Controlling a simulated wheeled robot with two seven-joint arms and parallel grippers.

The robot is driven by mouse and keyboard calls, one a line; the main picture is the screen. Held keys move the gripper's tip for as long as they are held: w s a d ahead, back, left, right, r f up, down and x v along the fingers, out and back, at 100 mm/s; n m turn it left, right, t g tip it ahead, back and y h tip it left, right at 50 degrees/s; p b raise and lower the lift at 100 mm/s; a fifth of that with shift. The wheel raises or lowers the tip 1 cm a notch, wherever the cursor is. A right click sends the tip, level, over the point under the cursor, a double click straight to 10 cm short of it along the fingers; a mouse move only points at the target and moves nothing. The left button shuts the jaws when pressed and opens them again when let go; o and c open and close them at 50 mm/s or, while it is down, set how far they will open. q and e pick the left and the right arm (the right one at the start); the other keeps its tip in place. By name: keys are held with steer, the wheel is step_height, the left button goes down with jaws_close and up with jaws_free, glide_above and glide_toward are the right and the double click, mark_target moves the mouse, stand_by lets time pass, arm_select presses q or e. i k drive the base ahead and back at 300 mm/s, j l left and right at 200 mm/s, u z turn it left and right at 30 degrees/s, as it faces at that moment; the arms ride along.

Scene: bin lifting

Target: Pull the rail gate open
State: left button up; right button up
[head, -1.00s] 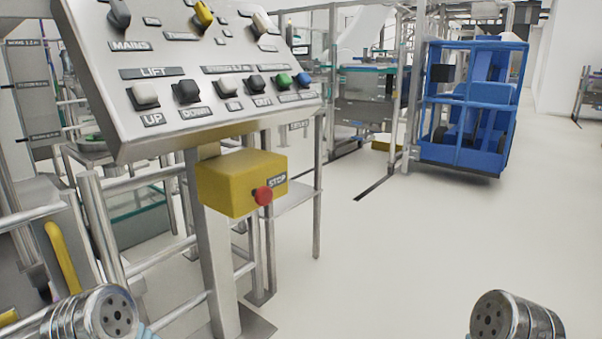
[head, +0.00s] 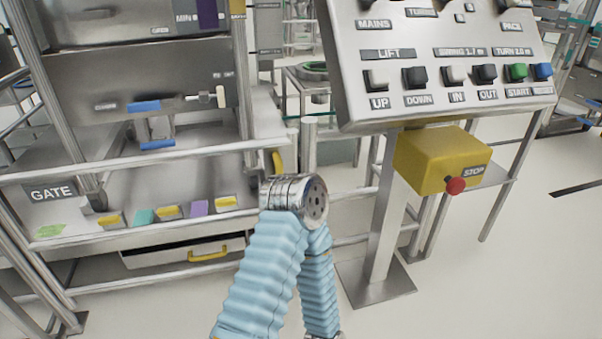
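The rail gate (head: 170,158) is on the left of the head view, with metal rails running across the front of a machine. A "GATE" sign (head: 52,192) is at its left end. A yellow upright handle (head: 277,161) shows near the rail's right end, partly hidden behind my arm. I cannot tell whether the gate is latched. One of my arms, with light blue sleeves and a silver joint, rises at the bottom middle, in front of the rails. Neither gripper is in view.
A control panel (head: 440,78) with a yellow stop box (head: 437,160) stands on a post at the right. Behind the rails are a ledge with coloured blocks and a drawer with a yellow handle (head: 208,255). The floor at the lower right is clear.

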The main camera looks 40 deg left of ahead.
mark_target(280, 153)
steer(key=u, duration=2.35)
